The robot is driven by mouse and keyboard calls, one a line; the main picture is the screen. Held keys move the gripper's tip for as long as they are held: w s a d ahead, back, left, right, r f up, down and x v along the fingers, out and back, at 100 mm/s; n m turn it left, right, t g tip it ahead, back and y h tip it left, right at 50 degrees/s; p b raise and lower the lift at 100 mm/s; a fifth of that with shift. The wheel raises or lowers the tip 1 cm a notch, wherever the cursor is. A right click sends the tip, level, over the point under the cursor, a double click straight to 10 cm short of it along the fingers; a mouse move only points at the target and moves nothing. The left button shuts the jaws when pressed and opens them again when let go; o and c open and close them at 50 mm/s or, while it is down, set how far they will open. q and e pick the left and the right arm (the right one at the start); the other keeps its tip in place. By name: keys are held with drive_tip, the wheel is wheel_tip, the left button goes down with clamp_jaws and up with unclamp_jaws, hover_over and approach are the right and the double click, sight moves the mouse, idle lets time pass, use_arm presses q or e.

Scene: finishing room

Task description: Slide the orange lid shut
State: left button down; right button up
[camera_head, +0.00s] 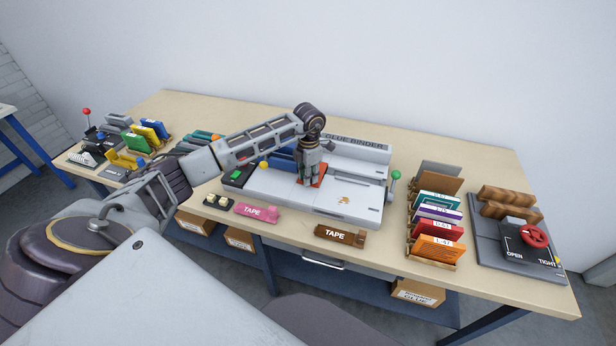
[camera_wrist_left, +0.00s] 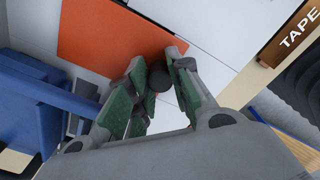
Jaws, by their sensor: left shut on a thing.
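The orange lid (camera_head: 318,182) lies flat on the top of the white glue binder (camera_head: 268,184), mostly hidden under my left gripper in the head view. In the left wrist view the orange lid (camera_wrist_left: 105,35) shows as a flat plate beside a white surface of the binder. My left gripper (camera_head: 311,176) points down at the lid, shut on a small dark knob (camera_wrist_left: 159,77) that sits between its green-padded fingers. The knob's base is hidden, so I cannot tell exactly how it joins the lid. My right gripper is not in view.
A blue part (camera_head: 281,158) of the binder stands close left of the gripper. Pink tape (camera_head: 257,213) and brown tape (camera_head: 340,237) lie along the front edge. A rack of coloured books (camera_head: 437,225) and a clamp with a red wheel (camera_head: 534,235) stand right. The table's back strip is clear.

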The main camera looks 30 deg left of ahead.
use_arm(q)
drive_tip(key=c, duration=1.3)
unclamp_jaws()
drive_tip(key=shift+w+r, duration=0.1)
drive_tip(key=shift+w, duration=0.15)
drive_tip(key=shift+o, duration=0.2)
drive_tip(key=shift+s, duration=0.15)
drive_tip(key=shift+s, duration=0.1)
